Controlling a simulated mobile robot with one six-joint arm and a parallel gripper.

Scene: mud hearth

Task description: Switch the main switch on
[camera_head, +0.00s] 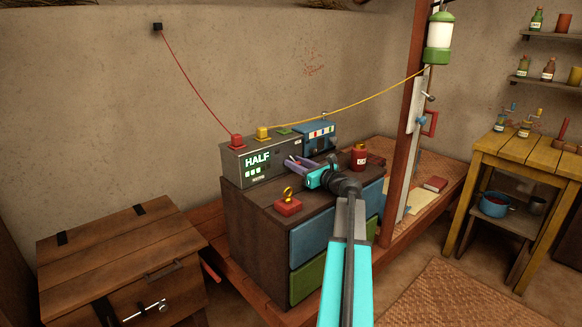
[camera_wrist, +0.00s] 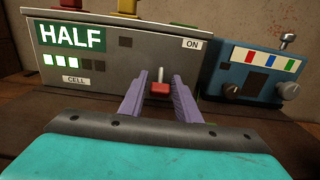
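The grey power box (camera_head: 262,165) stands on the dark wooden cabinet and shows a lit "HALF" display; it also fills the upper left of the wrist view (camera_wrist: 100,55). A small switch (camera_wrist: 160,87) with a red part and a silver upright piece shows low at the front of the box, below and left of the "ON" label (camera_wrist: 191,44). My gripper (camera_wrist: 160,90) has its purple fingers apart, one on each side of the switch; contact cannot be told. In the head view, my gripper (camera_head: 294,166) is in front of the box and the switch cannot be made out.
A blue box (camera_head: 320,137) with knobs stands right of the grey box. A red block with a yellow ring (camera_head: 288,205) and a red canister (camera_head: 359,157) sit on the cabinet top (camera_head: 255,195). A wooden post (camera_head: 403,130) rises to the right.

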